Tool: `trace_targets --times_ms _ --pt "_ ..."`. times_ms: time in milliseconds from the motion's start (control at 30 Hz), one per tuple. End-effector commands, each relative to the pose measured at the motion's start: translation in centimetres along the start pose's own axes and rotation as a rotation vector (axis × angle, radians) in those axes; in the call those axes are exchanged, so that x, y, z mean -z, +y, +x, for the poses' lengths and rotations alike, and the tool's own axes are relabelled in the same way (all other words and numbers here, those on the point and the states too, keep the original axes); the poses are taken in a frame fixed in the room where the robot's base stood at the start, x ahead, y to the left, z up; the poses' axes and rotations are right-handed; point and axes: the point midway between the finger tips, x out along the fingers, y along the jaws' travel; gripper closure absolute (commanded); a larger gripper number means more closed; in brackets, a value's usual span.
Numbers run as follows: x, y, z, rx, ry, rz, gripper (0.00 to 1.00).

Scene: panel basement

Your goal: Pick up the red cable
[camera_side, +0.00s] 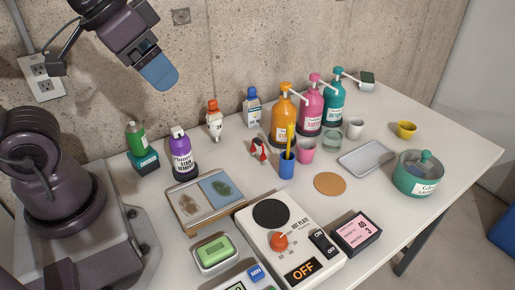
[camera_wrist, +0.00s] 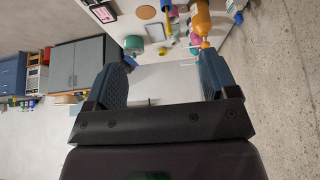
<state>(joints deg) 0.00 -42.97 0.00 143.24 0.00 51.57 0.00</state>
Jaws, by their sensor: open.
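I cannot make out a red cable in either view. A small red-and-white item (camera_side: 258,150) lies mid-table in the side view, too small to identify. My gripper (camera_side: 158,72) is raised near the concrete wall, well above the table and apart from everything on it. In the wrist view my gripper (camera_wrist: 162,72) shows two blue padded fingers spread apart with nothing between them.
The white table (camera_side: 375,215) holds a hot plate (camera_side: 303,225) reading OFF, a blue cup (camera_side: 287,166), several pump bottles including an orange one (camera_side: 284,118), and a green pot (camera_side: 418,175). A grey cable runs to the wall outlet (camera_side: 40,76).

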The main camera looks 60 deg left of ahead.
Motion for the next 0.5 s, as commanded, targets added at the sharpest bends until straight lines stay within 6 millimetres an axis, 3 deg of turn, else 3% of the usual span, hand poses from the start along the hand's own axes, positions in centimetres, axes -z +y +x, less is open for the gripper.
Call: trace_targets --times_ms 167,267,500 --pt "0.5 0.0 0.6 -0.007 0.002 0.028 0.2" --pt "1.9 -0.1 2.3 -0.022 0.013 0.11 0.2" --pt "6.2 -0.9 10.5 -0.005 0.081 0.47 0.2"
